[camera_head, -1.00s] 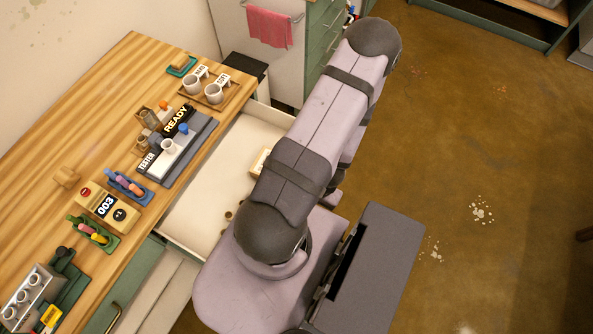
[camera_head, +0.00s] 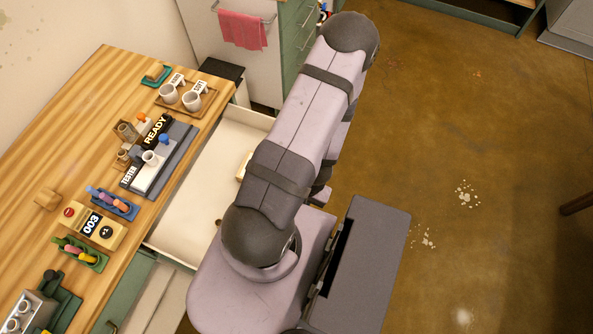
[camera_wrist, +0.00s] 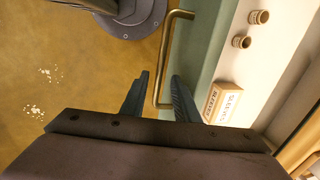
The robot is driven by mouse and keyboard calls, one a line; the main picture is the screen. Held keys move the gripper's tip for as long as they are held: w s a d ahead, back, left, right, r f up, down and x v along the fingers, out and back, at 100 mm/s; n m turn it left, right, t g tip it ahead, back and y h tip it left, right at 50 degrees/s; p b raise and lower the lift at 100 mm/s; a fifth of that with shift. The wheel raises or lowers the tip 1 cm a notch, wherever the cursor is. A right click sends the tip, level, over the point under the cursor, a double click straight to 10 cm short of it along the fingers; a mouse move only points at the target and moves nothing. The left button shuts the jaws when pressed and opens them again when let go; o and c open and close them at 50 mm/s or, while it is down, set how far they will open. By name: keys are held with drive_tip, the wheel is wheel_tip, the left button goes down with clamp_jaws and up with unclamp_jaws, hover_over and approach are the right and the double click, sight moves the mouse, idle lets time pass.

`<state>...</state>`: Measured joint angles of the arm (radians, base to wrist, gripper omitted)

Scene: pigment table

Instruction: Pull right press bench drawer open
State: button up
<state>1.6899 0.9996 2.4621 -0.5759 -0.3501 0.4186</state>
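The right press bench drawer (camera_head: 185,215) stands pulled out from under the wooden benchtop, its pale inside showing in the head view. In the wrist view its green front (camera_wrist: 205,55) carries a brass bar handle (camera_wrist: 166,60). My gripper (camera_wrist: 160,97) is open, with one finger on each side of the handle's lower end. I cannot tell whether either finger touches the bar. In the head view my arm hides the gripper, the handle and the drawer front.
The drawer holds a labelled box (camera_wrist: 222,103) and small round brown pieces (camera_wrist: 241,41). The benchtop (camera_head: 60,130) carries a tester unit (camera_head: 150,172), cups on a tray (camera_head: 208,100) and colored sticks in holders (camera_head: 112,205). Open brown floor (camera_head: 480,120) lies to the right.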

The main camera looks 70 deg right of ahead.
wheel_tip(320, 180, up, 7)
drive_tip(key=s+p, duration=0.1)
drive_tip(key=p, duration=0.1)
drive_tip(key=shift+s+f, duration=0.15)
drive_tip(key=shift+f, duration=0.05)
idle(0.4)
drive_tip(key=w+d+r+n, duration=0.1)
drive_tip(key=w, duration=0.1)
drive_tip(key=w+r+n+g, duration=0.1)
drive_tip(key=w+r+n, duration=0.1)
drive_tip(key=w+d+r+n+g, duration=0.1)
drive_tip(key=w+r+n, duration=0.1)
drive_tip(key=shift+w+d+h, duration=0.25)
drive_tip(key=shift+d+h, duration=0.05)
drive_tip(key=shift+d, duration=0.05)
drive_tip(key=w+a+r+n, duration=0.9)
drive_tip(key=w+a+r, duration=0.15)
drive_tip(key=w, duration=0.35)
drive_tip(key=a+r+n+b, duration=0.1)
drive_tip(key=a+r+n, duration=0.3)
drive_tip(key=a, duration=0.8)
drive_tip(key=shift+w+a+r, duration=0.25)
drive_tip(key=shift+a+r, duration=0.05)
drive_tip(key=shift+a, duration=0.05)
